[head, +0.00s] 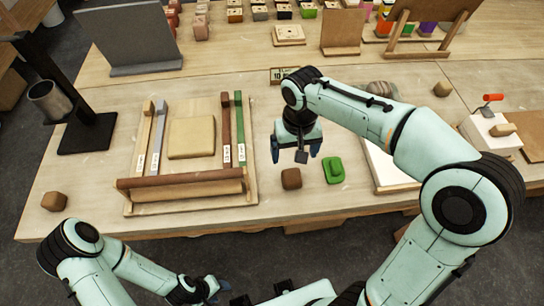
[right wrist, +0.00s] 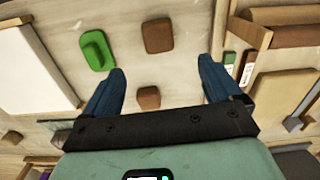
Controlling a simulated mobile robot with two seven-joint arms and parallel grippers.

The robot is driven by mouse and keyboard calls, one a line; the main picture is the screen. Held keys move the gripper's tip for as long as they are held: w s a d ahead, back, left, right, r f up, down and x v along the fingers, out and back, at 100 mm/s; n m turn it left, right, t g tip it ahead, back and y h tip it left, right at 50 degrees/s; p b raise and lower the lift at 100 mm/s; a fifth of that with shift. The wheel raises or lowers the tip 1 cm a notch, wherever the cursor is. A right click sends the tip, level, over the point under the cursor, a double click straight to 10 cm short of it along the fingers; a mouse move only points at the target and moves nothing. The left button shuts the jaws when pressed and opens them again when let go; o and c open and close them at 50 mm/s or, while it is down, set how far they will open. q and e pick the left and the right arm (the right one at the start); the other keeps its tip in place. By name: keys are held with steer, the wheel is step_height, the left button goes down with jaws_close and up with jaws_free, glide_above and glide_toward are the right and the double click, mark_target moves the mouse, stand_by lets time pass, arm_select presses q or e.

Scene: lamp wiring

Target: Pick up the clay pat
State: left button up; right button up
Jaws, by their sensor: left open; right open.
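Which piece is the clay pat is not certain. A small brown clay lump (right wrist: 148,97) lies on the table, between my right fingers in the right wrist view; my right gripper hides it in the head view. A second brown lump (head: 291,179) lies just in front of that gripper; it also shows in the right wrist view (right wrist: 158,36). A flat beige slab (head: 191,137) lies on the board to the left. My right gripper (head: 296,152) is open and empty, pointing down above the table (right wrist: 162,66). My left gripper (head: 214,289) is open, low at the front, off the table.
A green piece (head: 333,170) lies beside the second lump. The wooden board (head: 130,208) holds strips and a roller (head: 186,190). A white slab (head: 388,167) lies to the right. Another brown lump (head: 54,201) sits at the table's left front edge.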

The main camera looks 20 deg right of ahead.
glide_above(292, 175)
steer(key=f, duration=0.3)
steer(key=f+b, duration=0.1)
steer(key=f, duration=0.2)
steer(key=shift+s, duration=0.2)
steer(key=shift+w+f, duration=0.15)
steer(key=shift+f, duration=3)
arm_select(q)
steer(key=shift+s+a+f, duration=0.1)
steer(key=shift+s+f, duration=0.5)
steer(key=shift+f, duration=0.1)
arm_select(e)
steer(key=c, duration=1.2)
steer(key=shift+r, duration=0.15)
steer(key=shift+c, duration=0.2)
